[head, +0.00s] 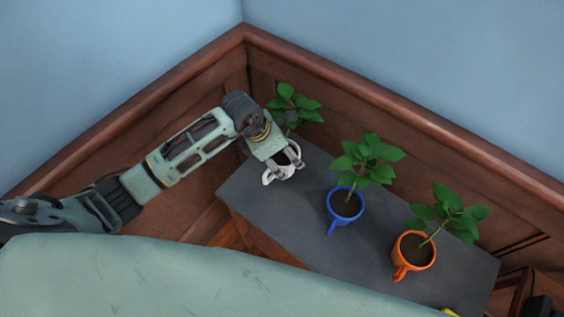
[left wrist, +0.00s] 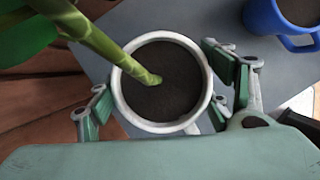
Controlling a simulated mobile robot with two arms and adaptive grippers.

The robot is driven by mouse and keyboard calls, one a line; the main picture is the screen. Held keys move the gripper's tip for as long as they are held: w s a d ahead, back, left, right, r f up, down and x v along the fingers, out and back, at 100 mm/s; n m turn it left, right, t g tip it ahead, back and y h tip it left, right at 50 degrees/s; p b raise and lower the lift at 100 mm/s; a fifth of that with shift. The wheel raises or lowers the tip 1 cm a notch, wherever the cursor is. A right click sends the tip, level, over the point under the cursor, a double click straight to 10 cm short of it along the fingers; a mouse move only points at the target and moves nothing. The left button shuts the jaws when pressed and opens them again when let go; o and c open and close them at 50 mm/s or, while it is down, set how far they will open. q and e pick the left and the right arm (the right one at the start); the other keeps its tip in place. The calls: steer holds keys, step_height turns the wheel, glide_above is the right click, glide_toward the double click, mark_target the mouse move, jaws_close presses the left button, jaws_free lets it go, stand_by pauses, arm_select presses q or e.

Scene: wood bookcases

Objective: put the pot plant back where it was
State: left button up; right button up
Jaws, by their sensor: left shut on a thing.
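A pot plant in a white mug (head: 268,178) is at the far left end of the dark table. Its green leaves (head: 293,104) show behind my left gripper (head: 284,164), which is shut on the mug. In the left wrist view the white mug (left wrist: 119,98) sits between the two fingers, one on each side, with a thick green stem rising from dark soil. I cannot tell whether the mug touches the tabletop. My right gripper is not in view.
The dark grey tabletop (head: 290,222) also holds a plant in a blue mug (head: 343,208) and one in an orange mug (head: 413,259). Brown wood panelling (head: 350,93) closes the corner behind. A small yellow thing (head: 449,312) shows at the bottom.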

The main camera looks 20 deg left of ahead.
mark_target(282, 162)
arm_select(q)
steer(key=shift+f+b, duration=1.25)
steer(key=shift+f, duration=0.6)
steer(key=shift+f, duration=0.15)
steer(key=o, duration=2)
steer(key=shift+c, duration=0.2)
